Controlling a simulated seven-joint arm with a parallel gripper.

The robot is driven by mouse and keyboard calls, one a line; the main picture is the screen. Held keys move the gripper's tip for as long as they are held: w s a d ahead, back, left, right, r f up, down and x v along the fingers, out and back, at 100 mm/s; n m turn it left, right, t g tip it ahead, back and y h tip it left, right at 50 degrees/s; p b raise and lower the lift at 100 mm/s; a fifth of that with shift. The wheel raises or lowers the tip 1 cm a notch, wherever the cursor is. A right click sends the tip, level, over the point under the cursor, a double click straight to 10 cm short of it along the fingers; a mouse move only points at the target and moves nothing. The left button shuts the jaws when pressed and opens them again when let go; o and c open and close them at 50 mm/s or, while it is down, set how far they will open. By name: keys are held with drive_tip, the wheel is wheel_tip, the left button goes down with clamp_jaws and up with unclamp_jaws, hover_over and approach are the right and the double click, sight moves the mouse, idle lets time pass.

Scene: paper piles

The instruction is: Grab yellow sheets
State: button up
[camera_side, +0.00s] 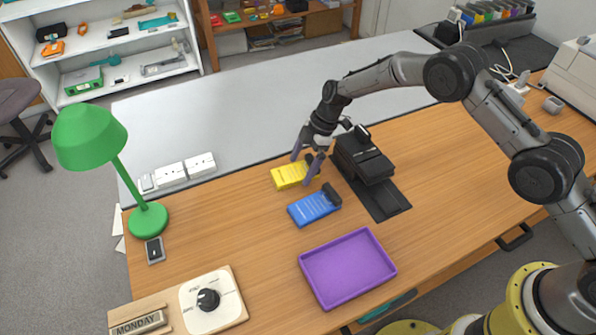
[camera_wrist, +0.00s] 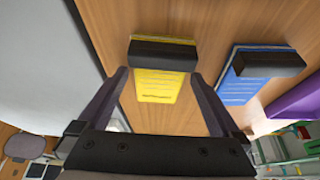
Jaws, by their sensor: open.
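The yellow sheets (camera_side: 289,176) lie as a small pile on the wooden desk, left of a black machine. In the wrist view the yellow pile (camera_wrist: 157,87) has a black block (camera_wrist: 163,54) lying across it. My gripper (camera_side: 309,167) is open above the pile, with one finger on each side of it in the side view. In the wrist view my gripper (camera_wrist: 168,80) has its fingers spread to either side of the yellow pile, and nothing is between them but the view of the pile. I cannot tell how high the fingertips are.
A blue pile (camera_side: 314,208) with a black block (camera_side: 331,194) lies close in front. A purple tray (camera_side: 347,268) is empty near the desk's front. A black machine (camera_side: 364,160) stands close right of my gripper. A green lamp (camera_side: 148,219) stands at left. Desk between lamp and piles is clear.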

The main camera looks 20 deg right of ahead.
drive_tip(key=shift+a+f, duration=0.1)
drive_tip(key=shift+f, duration=0.1)
drive_tip(key=c, duration=1.2)
drive_tip(key=shift+o, duration=0.2)
drive_tip(key=shift+r, duration=0.15)
